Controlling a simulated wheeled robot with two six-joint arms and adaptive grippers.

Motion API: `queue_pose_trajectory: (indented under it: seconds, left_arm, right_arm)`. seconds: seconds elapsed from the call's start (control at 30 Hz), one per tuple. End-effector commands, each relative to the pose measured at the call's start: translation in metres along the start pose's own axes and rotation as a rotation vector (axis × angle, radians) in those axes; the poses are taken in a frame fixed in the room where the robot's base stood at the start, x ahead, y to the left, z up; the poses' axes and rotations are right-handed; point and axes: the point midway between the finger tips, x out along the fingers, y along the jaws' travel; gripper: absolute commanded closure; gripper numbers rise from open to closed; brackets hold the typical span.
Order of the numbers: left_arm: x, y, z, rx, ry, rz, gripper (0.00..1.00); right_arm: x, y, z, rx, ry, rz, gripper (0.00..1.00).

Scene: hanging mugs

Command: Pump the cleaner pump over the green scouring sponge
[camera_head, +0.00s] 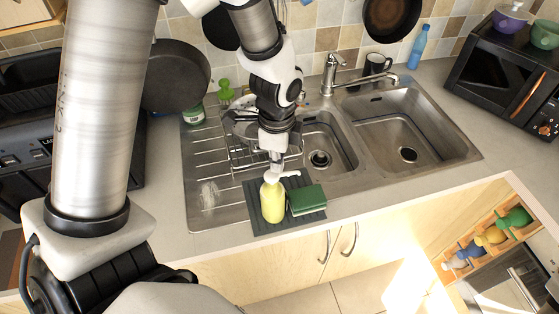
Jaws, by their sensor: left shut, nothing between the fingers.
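The cleaner pump is a yellow bottle (272,203) with a white pump head (283,175), standing upright on a dark ribbed mat (262,227) at the front of the sink's drainboard. Its spout points right, toward the green scouring sponge (307,199). The sponge lies on the mat just right of the bottle. My left gripper (277,158) points down, shut and empty, directly over the pump head. Its fingertips are at or just above the head; I cannot tell if they touch. My right gripper is not in view.
A wire rack (245,155) is behind the bottle. The sink has two empty basins (400,130) and a tap (335,75) at the back. A frying pan (175,75) is at the left. A blue bottle (418,47) stands at the back right, and a dark microwave (505,75) is at the far right.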

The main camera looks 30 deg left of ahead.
Motion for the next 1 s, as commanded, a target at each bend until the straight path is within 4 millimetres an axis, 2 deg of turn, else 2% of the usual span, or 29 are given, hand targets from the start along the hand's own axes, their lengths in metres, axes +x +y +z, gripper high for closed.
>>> queue_pose_trajectory:
  seconds: [0.3, 0.73, 1.0]
  left_arm:
    - [-0.003, 0.0, 0.0, 0.0, 0.0, 0.0, 1.0]
    - [-0.052, 0.0, 0.0, 0.0, 0.0, -0.001, 1.0]
    - [-0.07, 0.0, 0.0, 0.001, 0.0, -0.001, 1.0]
  right_arm:
    - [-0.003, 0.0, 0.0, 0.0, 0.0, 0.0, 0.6]
    - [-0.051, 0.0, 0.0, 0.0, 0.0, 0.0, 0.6]
    - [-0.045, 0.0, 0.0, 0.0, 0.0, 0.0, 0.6]
